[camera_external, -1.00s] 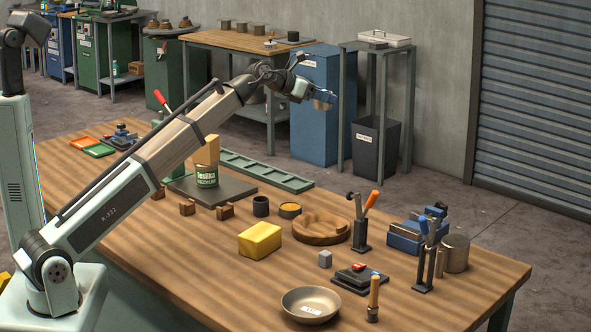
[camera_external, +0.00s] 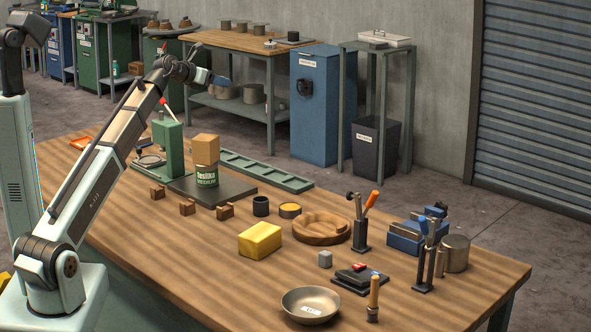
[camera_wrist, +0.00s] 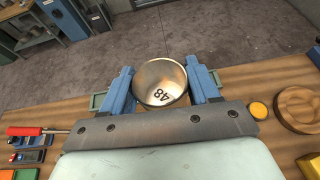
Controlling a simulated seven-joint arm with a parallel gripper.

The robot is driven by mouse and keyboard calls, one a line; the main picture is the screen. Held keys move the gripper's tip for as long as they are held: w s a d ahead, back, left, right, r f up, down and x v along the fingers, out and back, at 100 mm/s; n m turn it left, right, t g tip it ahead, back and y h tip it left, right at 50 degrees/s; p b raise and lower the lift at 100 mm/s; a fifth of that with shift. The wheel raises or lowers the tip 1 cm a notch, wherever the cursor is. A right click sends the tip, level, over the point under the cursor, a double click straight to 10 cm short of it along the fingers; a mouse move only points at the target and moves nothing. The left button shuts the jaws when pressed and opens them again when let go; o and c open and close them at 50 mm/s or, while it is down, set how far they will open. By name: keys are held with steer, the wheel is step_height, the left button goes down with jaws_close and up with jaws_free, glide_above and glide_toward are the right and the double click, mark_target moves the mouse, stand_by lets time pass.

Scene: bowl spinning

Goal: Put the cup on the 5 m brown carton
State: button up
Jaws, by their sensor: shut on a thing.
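My gripper (camera_external: 219,80) is raised above the back left of the workbench, above and slightly right of the carton in the external view. In the wrist view my gripper (camera_wrist: 163,76) has its blue fingers on both sides of a round metal cup (camera_wrist: 158,71), shut on it. The cup shows its open mouth and the number 48 inside; I cannot make it out in the external view. The brown carton (camera_external: 206,149) sits on a green tin (camera_external: 207,177) on a dark plate (camera_external: 240,192). No clear view of the carton shows in the wrist view.
A green press-like stand (camera_external: 169,145) is just left of the carton. Small brown blocks (camera_external: 187,208), a yellow block (camera_external: 260,240), a wooden dish (camera_external: 321,238) and a metal bowl (camera_external: 311,305) lie nearer. A green rail (camera_external: 265,172) runs behind.

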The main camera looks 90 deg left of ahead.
steer(key=s+a, duration=0.1)
steer(key=s, duration=0.3)
glide_above(204, 138)
step_height(204, 138, down, 4)
steer(key=shift+n+g, duration=0.3)
steer(key=shift+w+a+f, duration=0.1)
steer(key=shift+a+f, duration=0.05)
steer(key=shift+f, duration=1.7)
steer(key=shift+a+f, duration=0.15)
steer(key=shift+f, duration=1.7)
steer(key=shift+w+a+f, duration=0.1)
steer(key=shift+a+f, duration=0.05)
steer(key=shift+f, duration=1.7)
steer(key=shift+f, duration=0.15)
steer(key=o, duration=1)
steer(key=shift+o, duration=0.2)
steer(key=shift+s+d+r, duration=0.2)
steer(key=shift+r, duration=0.05)
steer(key=v, duration=1.1)
steer(key=shift+s+d, duration=0.15)
steer(key=shift+d, duration=0.1)
